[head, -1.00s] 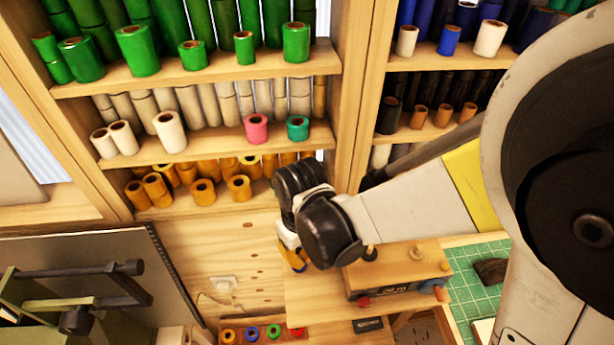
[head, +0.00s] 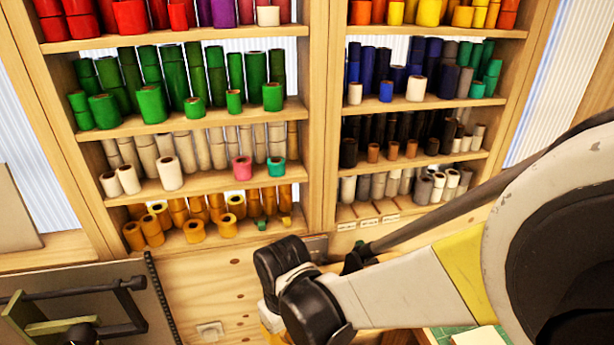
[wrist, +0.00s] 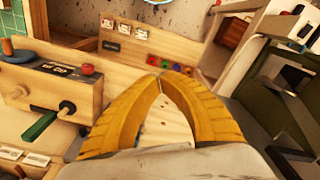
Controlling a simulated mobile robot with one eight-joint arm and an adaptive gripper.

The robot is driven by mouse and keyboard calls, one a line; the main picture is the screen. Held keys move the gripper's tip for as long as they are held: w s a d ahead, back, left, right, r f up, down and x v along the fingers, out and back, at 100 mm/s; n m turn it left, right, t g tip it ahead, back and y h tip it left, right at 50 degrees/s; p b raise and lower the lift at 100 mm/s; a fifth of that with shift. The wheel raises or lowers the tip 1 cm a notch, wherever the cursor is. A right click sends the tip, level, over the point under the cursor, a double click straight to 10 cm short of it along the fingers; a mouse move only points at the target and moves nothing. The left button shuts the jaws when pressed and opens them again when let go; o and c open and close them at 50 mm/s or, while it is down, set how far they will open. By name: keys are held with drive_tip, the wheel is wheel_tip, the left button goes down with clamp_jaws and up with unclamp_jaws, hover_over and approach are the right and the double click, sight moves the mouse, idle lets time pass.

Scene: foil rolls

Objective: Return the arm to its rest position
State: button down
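My gripper (wrist: 160,76) shows in the wrist view with its two yellow fingers curved inward and their tips together. Nothing shows between them. In the head view my arm (head: 395,290) reaches in from the right, bent at a dark wrist joint in the lower middle. Only a bit of yellow shows below that joint there, and the fingertips are out of frame. The arm is in front of the wooden wall panel below the shelves.
Shelves (head: 320,130) hold foil rolls sorted by colour, including a pink roll (head: 242,169) and a teal roll (head: 276,168). The wrist view shows a wooden box (wrist: 60,85) with a green handle at left, several coloured rings (wrist: 165,64), and a dark green frame (wrist: 255,110) at right.

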drive_tip(key=d+f+m+t+b, duration=0.3)
drive_tip(key=d+f+b, duration=0.3)
drive_tip(key=d+b, duration=0.5)
drive_tip(key=d+f+m+t+b, duration=0.3)
drive_tip(key=d+f+m+b, duration=0.2)
drive_tip(key=d+b, duration=0.7)
wheel_tip(320, 180, down, 2)
drive_tip(key=b, duration=0.5)
drive_tip(key=shift+w+d+t, duration=0.15)
drive_tip(key=shift+w+t, duration=0.05)
drive_tip(key=shift+t, duration=0.2)
